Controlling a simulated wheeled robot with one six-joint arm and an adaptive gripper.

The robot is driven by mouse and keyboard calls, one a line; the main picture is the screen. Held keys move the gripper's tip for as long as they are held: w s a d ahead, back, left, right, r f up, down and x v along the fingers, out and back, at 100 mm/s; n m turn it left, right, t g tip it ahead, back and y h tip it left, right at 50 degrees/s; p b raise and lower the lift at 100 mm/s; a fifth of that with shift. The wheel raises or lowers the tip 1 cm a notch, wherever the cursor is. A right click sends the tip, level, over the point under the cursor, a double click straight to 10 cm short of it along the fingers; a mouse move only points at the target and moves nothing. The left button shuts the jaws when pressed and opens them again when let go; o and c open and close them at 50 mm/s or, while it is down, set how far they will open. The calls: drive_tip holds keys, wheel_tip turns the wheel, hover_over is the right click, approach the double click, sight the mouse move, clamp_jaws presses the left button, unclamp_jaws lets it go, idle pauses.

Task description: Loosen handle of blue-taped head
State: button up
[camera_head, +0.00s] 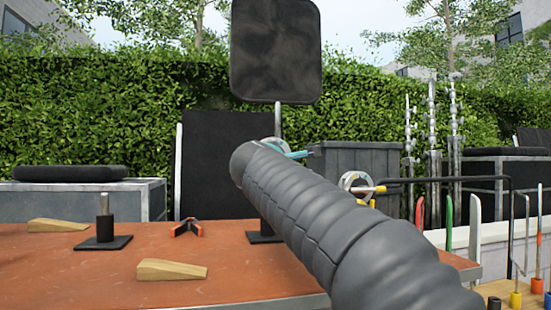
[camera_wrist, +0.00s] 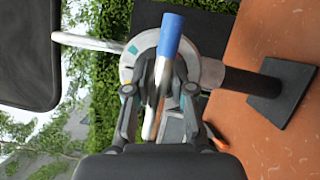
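The grip head (camera_wrist: 207,72) is a round grey metal disc with a teal-blue tape patch (camera_wrist: 132,49) in the wrist view. Its handle (camera_wrist: 170,33) has a blue end that sticks out past my fingers. My gripper (camera_wrist: 162,85) has its fingers drawn in close on both sides of this handle, and they appear shut on it. In the head view my grey arm covers the gripper and most of the head (camera_head: 266,143).
The head's stand has a black base (camera_head: 262,238) on the brown table (camera_head: 110,278). A black panel (camera_head: 276,52) rises above it. A second head (camera_head: 352,183) with a yellow handle stands to the right. Wedges (camera_head: 172,270), clamps (camera_head: 186,229) and another stand (camera_head: 104,232) lie left.

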drive_tip(key=o, duration=0.4)
drive_tip(key=shift+a+f, duration=0.1)
drive_tip(key=shift+a, duration=0.05)
drive_tip(key=shift+o, duration=0.6)
drive_tip(key=s+a+f, duration=0.1)
drive_tip(key=s, duration=1.1)
